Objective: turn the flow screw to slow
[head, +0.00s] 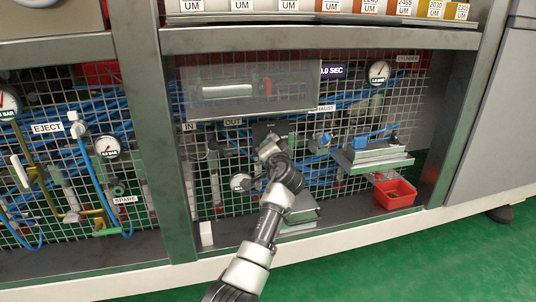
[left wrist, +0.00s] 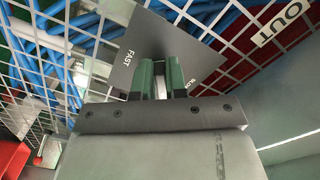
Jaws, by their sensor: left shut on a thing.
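My left gripper (head: 268,146) reaches up to a dark plate (head: 270,127) on the mesh panel, between the IN and OUT side and the exhaust label. In the left wrist view, the grey plate (left wrist: 150,35) carries the word FAST at its left and a partly covered word at its right. The two green-sided fingers of my left gripper (left wrist: 161,82) are shut at the plate's middle. The flow screw between them is mostly hidden, so its turned angle cannot be told. My right gripper is in neither view.
White wire mesh with blue hoses (head: 345,110) lies behind. A clear-fronted box (head: 250,92) is above the plate. A small shelf (head: 370,157) and red bin (head: 395,194) stand at the right. Gauges (head: 379,73) and a frame post (head: 155,130) flank the area.

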